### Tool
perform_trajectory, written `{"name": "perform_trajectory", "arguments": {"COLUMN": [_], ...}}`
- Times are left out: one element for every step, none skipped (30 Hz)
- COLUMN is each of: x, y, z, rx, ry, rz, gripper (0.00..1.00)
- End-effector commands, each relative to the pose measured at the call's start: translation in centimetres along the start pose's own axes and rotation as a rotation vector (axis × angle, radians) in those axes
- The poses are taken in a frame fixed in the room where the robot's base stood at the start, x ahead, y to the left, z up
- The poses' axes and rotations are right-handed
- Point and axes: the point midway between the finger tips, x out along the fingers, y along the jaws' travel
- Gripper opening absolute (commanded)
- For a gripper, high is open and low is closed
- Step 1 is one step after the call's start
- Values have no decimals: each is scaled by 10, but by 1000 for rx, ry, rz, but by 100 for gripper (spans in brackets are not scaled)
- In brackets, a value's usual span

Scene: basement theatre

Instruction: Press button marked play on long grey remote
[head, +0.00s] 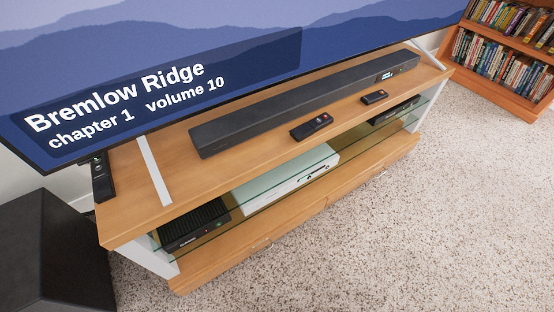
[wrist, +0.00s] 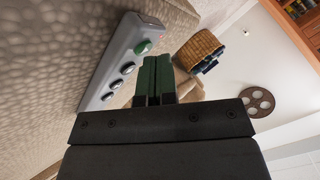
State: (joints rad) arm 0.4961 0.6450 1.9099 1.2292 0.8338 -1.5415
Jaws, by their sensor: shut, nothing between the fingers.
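In the wrist view a long light grey remote (wrist: 113,75) lies against a beige textured surface, left of my gripper (wrist: 156,68). It has a green button (wrist: 142,47) near its upper end and several grey oval buttons in a row below. No marking on the buttons is readable, so I cannot tell which is play. My gripper is shut and empty, its green fingertips just right of the remote; I cannot tell whether they touch it. In the head view neither my gripper nor this grey remote shows.
The head view shows a wooden TV stand (head: 180,199) with a black soundbar (head: 300,103) and dark remotes, including a long one (head: 102,178) at the left end. A black box (head: 50,250) stands left. Carpet is clear at right. A wicker basket (wrist: 196,48) shows in the wrist view.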

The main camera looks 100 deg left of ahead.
Motion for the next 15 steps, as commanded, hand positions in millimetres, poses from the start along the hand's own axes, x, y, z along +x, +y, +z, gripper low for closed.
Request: {"name": "perform_trajectory", "arguments": {"x": [-1,-2,-3,-4,-5,-6,-7,-8,-8,-8,-8,-8,-8,-8,-8], "y": [-1,-2,-2,-3,-4,-5,-5,-6,-6,-6,-6,-6,-6,-6,-6], "z": [-1,-2,-2,-3,-4,-5,-5,-6,-6,-6,-6,-6,-6,-6,-6], "rx": [-1,-1,-1,-1,-1,-1,-1,-1,0,0,0,0,0,0,0], "ry": [0,0,0,0,1,1,1,1,1,1,0,0,0,0,0], "rz": [0,0,0,0,0,0,0,0,0,0,0,0,0,0,0], "gripper": [0,0,0,0,0,0,0,0,0,0,0,0,0,0,0]}}
